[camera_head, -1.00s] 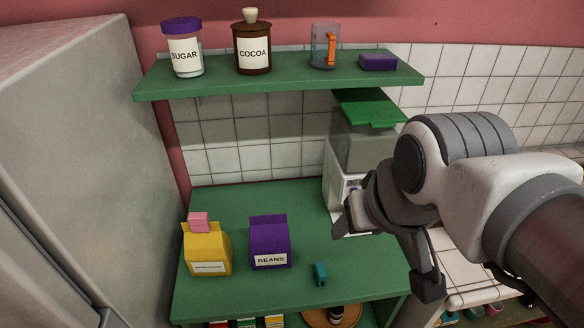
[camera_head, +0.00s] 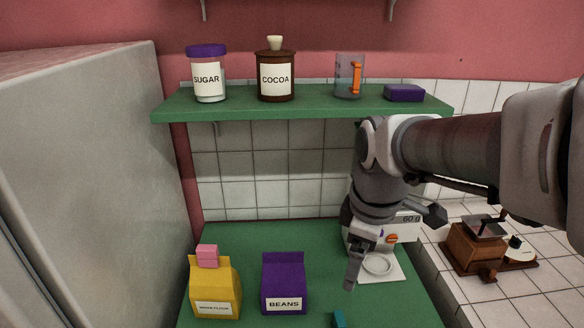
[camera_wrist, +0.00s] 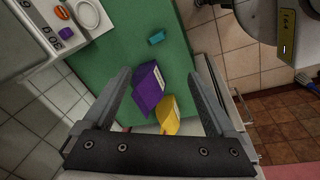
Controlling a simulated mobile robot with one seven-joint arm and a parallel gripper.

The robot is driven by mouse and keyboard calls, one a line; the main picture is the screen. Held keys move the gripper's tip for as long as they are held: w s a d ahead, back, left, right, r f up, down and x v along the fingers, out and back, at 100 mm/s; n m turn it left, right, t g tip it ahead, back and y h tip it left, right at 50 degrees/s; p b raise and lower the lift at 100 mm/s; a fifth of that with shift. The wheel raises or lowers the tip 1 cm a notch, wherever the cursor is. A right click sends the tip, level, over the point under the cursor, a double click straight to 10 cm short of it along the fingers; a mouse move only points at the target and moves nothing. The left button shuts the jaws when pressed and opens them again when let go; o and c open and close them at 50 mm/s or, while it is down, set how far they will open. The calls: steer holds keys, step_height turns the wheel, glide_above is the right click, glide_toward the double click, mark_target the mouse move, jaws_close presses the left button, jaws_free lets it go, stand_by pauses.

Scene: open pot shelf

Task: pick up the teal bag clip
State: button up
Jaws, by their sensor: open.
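The teal bag clip (camera_head: 338,319) stands on the green lower shelf, cut off by the bottom edge of the head view. It shows whole in the wrist view (camera_wrist: 156,38), lying alone on the green surface beyond the fingertips. My gripper (camera_head: 393,250) is open and empty, with its fingers spread above the shelf near the white scale. In the wrist view my gripper's two fingers (camera_wrist: 165,64) frame the purple bag, with the clip farther up the picture. The gripper is apart from the clip.
The purple beans bag (camera_head: 284,285) and the yellow flour bag (camera_head: 214,290) with a pink clip (camera_head: 207,256) stand left of the teal clip. The white scale (camera_head: 405,228) stands behind. An upper shelf (camera_head: 300,107) holds jars. A fridge (camera_head: 85,190) is at the left.

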steer(key=w+f+n+g+b, duration=0.2)
steer(key=w+f+n+b, duration=0.1)
steer(key=w+f+n, duration=0.4)
steer(key=b, duration=0.2)
glide_above(338, 318)
step_height(338, 318, down, 14)
steer(key=shift+a+r, duration=0.1)
steer(key=shift+r, duration=0.15)
steer(key=shift+f+b, duration=0.6)
steer(key=shift+f, duration=2.1)
steer(key=shift+c, duration=0.2)
steer(key=c, duration=1.4)
steer(key=shift+r, duration=0.15)
